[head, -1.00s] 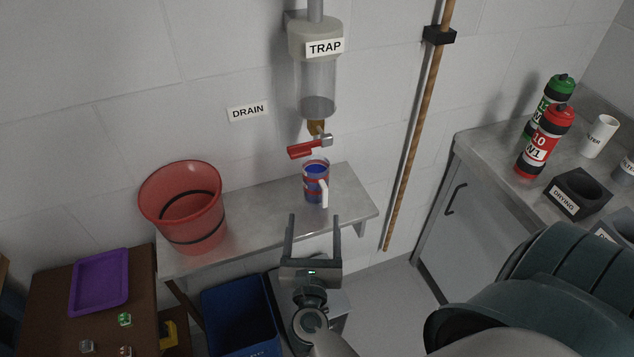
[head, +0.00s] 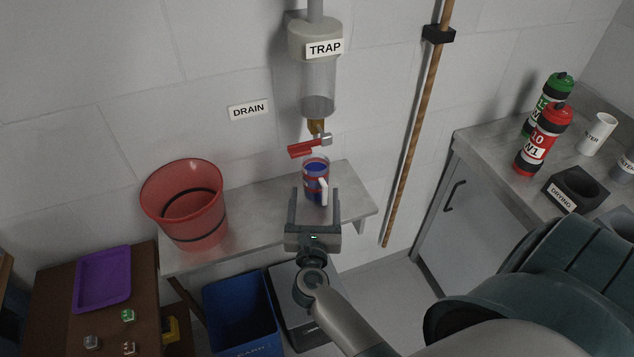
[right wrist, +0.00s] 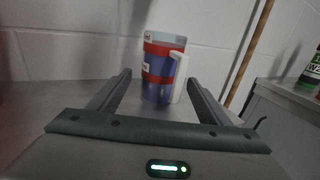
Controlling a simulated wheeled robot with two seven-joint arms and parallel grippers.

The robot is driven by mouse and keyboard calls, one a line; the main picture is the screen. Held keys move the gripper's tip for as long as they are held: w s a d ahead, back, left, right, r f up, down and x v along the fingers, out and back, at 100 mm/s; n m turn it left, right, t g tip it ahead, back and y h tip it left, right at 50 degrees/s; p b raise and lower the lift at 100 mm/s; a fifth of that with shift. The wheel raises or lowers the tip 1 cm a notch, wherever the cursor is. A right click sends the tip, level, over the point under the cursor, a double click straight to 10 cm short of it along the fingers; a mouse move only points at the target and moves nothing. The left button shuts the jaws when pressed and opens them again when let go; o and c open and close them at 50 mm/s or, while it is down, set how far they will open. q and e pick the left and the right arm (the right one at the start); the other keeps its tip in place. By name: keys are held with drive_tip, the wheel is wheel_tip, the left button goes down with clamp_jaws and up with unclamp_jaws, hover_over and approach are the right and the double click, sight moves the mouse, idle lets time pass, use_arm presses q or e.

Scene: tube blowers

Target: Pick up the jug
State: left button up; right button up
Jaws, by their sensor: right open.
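The jug (head: 314,178) is clear with blue contents, red bands and a white handle on its right side. It stands upright on the grey wall shelf (head: 250,222), below the red valve of the trap. My right gripper (head: 315,190) is open, its two fingers pointing at the jug from the front. In the right wrist view the jug (right wrist: 158,68) shows between and beyond the open fingertips, its handle near the right finger. I cannot tell from these views whether the fingertips reach beside it. My left gripper is not in view.
A red bucket (head: 185,205) stands at the shelf's left. The trap (head: 318,65) and its red valve handle (head: 307,149) hang just above the jug. A wooden pole (head: 415,130) is to the right. A blue bin (head: 240,315) sits below. Bottles stand on the right counter.

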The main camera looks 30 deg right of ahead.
sight(315, 181)
drive_tip(key=shift+x, duration=2.7)
drive_tip(key=c, duration=1.4)
drive_tip(key=shift+r, duration=0.2)
drive_tip(key=shift+c, duration=0.2)
drive_tip(key=shift+r, duration=1.45)
drive_tip(key=s+a+b, duration=0.4)
drive_tip(key=s+b, duration=0.2)
drive_tip(key=s, duration=1.1)
drive_tip(key=shift+s, duration=0.3)
